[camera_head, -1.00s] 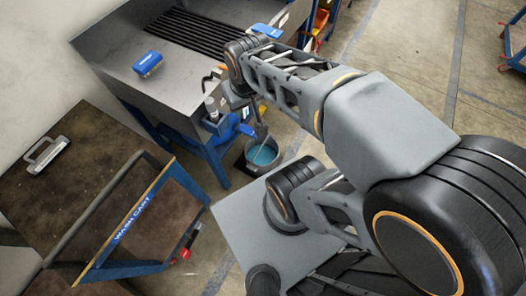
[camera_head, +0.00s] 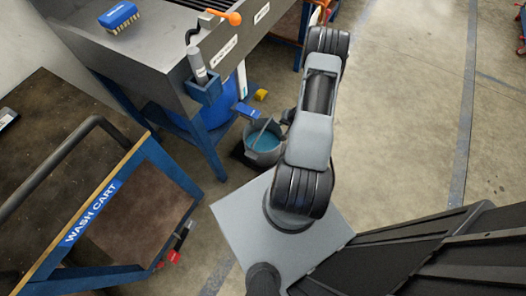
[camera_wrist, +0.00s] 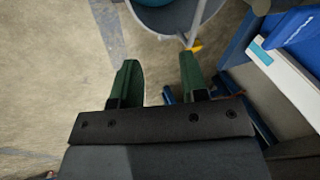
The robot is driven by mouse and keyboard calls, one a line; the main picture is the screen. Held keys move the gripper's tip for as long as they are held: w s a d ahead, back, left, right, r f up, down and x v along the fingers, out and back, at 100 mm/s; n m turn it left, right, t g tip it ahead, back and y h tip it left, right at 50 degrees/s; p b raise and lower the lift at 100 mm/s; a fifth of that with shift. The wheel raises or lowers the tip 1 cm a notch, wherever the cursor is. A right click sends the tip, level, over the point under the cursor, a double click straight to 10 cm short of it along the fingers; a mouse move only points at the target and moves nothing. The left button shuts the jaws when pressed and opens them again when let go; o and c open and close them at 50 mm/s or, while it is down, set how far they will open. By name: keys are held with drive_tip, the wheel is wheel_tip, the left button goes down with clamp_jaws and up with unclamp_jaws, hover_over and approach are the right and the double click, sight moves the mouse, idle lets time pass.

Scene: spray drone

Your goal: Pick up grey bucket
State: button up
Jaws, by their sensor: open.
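The grey bucket (camera_head: 262,160) stands upright on the floor beside the blue legs of the metal sink. It holds blue liquid, and a thin handle arches over it. In the wrist view the bucket (camera_wrist: 170,20) is cut off at the top edge, with its pale handle running down on its right side. My gripper (camera_wrist: 160,78) is open and empty. Its two green fingers point toward the bucket, with a gap between the fingertips and the bucket. In the head view my arm hides most of the gripper, just right of the bucket.
The metal sink (camera_head: 150,45) with a blue brush (camera_head: 118,17) on it stands behind and left of the bucket. A blue drum (camera_head: 212,113) is under it. A wash cart (camera_head: 90,215) stands at the left. A yellow object (camera_head: 261,95) lies behind the bucket. The floor at right is open.

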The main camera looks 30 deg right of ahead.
sight(265, 127)
drive_tip(key=shift+w+a+f+m+t+y+b, duration=0.35)
drive_tip(key=shift+w+a+f+b, duration=0.65)
drive_tip(key=shift+w+f, duration=0.65)
drive_tip(key=shift+w+a+f+m+t+y+b, duration=0.25)
drive_tip(key=shift+w+a+f+m+b, duration=0.4)
drive_tip(key=shift+w+a+f, duration=0.95)
drive_tip(key=shift+w+a+f+m+t+y+b, duration=0.2)
drive_tip(key=shift+w+a+f+y+b, duration=0.3)
drive_tip(key=shift+w+f+b, duration=1.2)
drive_tip(key=shift+s+f+p, duration=0.4)
drive_tip(key=shift+p, duration=0.3)
drive_tip(key=shift+c, duration=0.5)
clamp_jaws()
drive_tip(key=shift+w+r, duration=0.1)
